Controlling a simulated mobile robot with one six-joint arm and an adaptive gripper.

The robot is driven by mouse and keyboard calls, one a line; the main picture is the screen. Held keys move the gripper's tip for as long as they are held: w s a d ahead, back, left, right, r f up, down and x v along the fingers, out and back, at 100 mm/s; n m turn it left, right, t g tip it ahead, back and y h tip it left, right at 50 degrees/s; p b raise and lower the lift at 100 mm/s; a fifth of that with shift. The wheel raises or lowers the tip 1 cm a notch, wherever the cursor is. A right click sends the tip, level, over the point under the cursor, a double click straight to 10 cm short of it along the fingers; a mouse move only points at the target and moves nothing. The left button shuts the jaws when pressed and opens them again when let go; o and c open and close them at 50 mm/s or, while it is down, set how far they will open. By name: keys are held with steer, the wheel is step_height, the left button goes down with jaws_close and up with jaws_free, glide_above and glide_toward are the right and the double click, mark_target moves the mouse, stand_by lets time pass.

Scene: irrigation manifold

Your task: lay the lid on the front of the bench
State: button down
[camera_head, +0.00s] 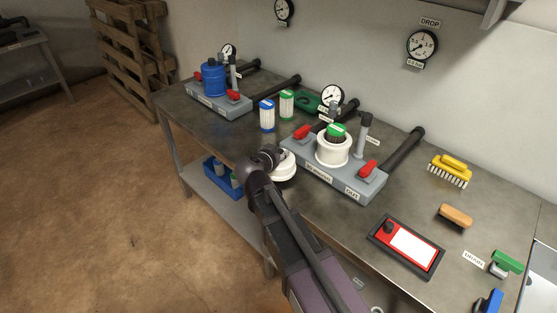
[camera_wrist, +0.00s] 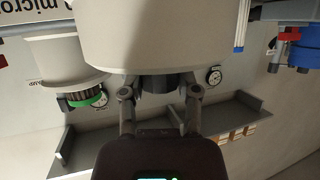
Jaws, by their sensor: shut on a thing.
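My gripper (camera_head: 270,157) is shut on the white round lid (camera_head: 286,173), at the front edge of the bench (camera_head: 226,133), left of the open filter housing. In the wrist view the lid (camera_wrist: 155,35) fills the upper middle, between the fingers of my gripper (camera_wrist: 160,82). My arm hides part of the lid in the head view, and I cannot tell whether the lid touches the bench. The open white housing (camera_head: 333,153) holds a green-topped cartridge (camera_head: 336,131); it also shows in the wrist view (camera_wrist: 58,62).
The grey manifold base (camera_head: 352,188) carries red valve handles. A blue-topped cartridge (camera_head: 267,116) and a green-topped one (camera_head: 286,104) stand behind the lid. A blue housing (camera_head: 213,78) is at the far left.

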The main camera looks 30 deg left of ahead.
steer(key=shift+w+d+f+b, duration=0.1)
steer(key=shift+f+b, duration=0.85)
steer(key=shift+f, duration=0.3)
steer(key=shift+f, duration=0.15)
steer(key=shift+c, duration=1.7)
jaws_free()
steer(key=shift+r, duration=0.2)
steer(key=shift+r, duration=0.1)
steer(key=p+v, duration=0.4)
steer(key=v, duration=0.8)
steer(key=shift+p, duration=0.35)
